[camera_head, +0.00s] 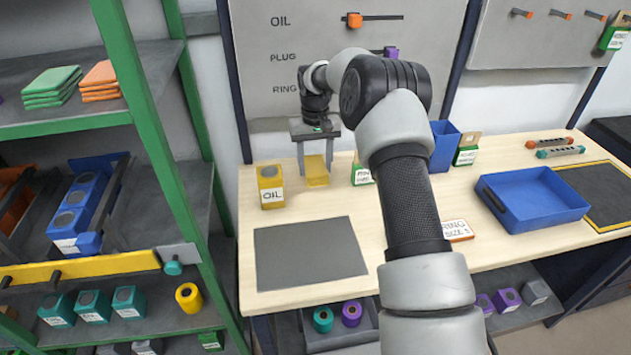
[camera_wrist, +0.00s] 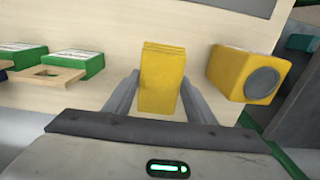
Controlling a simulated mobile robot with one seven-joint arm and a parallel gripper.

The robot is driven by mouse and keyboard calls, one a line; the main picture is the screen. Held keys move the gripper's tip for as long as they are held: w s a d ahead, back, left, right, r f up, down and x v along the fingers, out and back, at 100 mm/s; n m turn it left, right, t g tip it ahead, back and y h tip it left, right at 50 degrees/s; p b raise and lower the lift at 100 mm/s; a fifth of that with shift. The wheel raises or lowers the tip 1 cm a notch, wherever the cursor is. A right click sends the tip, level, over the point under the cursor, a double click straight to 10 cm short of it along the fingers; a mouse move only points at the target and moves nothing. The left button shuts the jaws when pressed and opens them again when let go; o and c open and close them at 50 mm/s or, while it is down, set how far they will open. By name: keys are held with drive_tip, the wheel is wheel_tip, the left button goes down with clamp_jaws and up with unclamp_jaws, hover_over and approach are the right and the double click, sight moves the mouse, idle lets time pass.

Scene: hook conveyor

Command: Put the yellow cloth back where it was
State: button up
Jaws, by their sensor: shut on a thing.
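The yellow cloth (camera_head: 316,172) is a folded yellow block between the fingers of my gripper (camera_head: 317,168), over the back left part of the workbench. In the wrist view the cloth (camera_wrist: 162,78) stands between the two grey fingers of my gripper (camera_wrist: 160,98). My gripper is shut on it. I cannot tell whether the cloth touches the bench top. On the shelf at the left, a stack of green cloths (camera_head: 52,87) and a stack of orange cloths (camera_head: 100,80) lie side by side.
A yellow OIL box (camera_head: 271,187) stands close left of my gripper; a green-labelled box (camera_head: 362,174) stands right. A grey mat (camera_head: 311,252) lies clear in front. A blue tray (camera_head: 530,198) is farther right. A green shelf post (camera_head: 150,125) stands left of the bench.

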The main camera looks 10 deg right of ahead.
drive_tip(key=shift+f, duration=2.6)
drive_tip(key=shift+f, duration=0.1)
drive_tip(key=shift+f, duration=0.15)
drive_tip(key=o, duration=1)
drive_tip(key=shift+r, duration=0.2)
